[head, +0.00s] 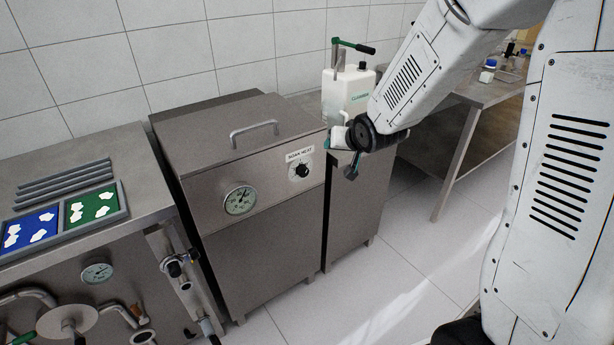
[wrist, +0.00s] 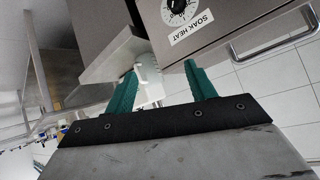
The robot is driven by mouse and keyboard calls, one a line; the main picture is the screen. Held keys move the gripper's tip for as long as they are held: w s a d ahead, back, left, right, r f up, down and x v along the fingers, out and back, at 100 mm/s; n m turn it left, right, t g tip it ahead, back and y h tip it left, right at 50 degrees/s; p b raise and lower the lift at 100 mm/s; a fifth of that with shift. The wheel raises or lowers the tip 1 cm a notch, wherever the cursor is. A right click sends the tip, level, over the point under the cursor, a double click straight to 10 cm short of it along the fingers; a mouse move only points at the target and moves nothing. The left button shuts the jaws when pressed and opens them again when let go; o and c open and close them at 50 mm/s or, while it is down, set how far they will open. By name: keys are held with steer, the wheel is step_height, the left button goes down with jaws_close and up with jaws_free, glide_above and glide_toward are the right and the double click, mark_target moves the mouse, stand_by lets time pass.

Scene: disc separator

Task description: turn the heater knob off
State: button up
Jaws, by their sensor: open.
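The heater knob (head: 302,170) is a small black knob on a white dial, on the front of the steel soak tank below a "SOAK HEAT" label (head: 300,154). In the wrist view the knob (wrist: 178,6) shows at the top edge, partly cut off, with the label (wrist: 192,27) beside it. My gripper (wrist: 160,82) has two green fingers, apart and empty. In the head view my gripper (head: 345,160) is just right of the knob, near the tank's right front corner, and does not touch the knob.
The tank has a round gauge (head: 240,200) and a lid handle (head: 254,131). A white cleaner canister (head: 346,92) stands behind my wrist. A steel bench with blue and green trays (head: 92,205) is at left. The floor (head: 330,300) in front is clear.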

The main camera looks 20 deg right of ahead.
steer(key=w+a+f+t+y, duration=0.1)
steer(key=w+f+t+y, duration=0.15)
steer(key=w+f, duration=0.5)
steer(key=m+t+y, duration=0.3)
steer(key=t, duration=0.1)
glide_toward(305, 174)
steer(key=w, duration=0.1)
steer(key=shift+t, duration=0.25)
steer(key=shift+a+x, duration=0.2)
steer(key=shift+x, duration=3.8)
steer(key=shift+f, duration=0.2)
steer(key=c, duration=1)
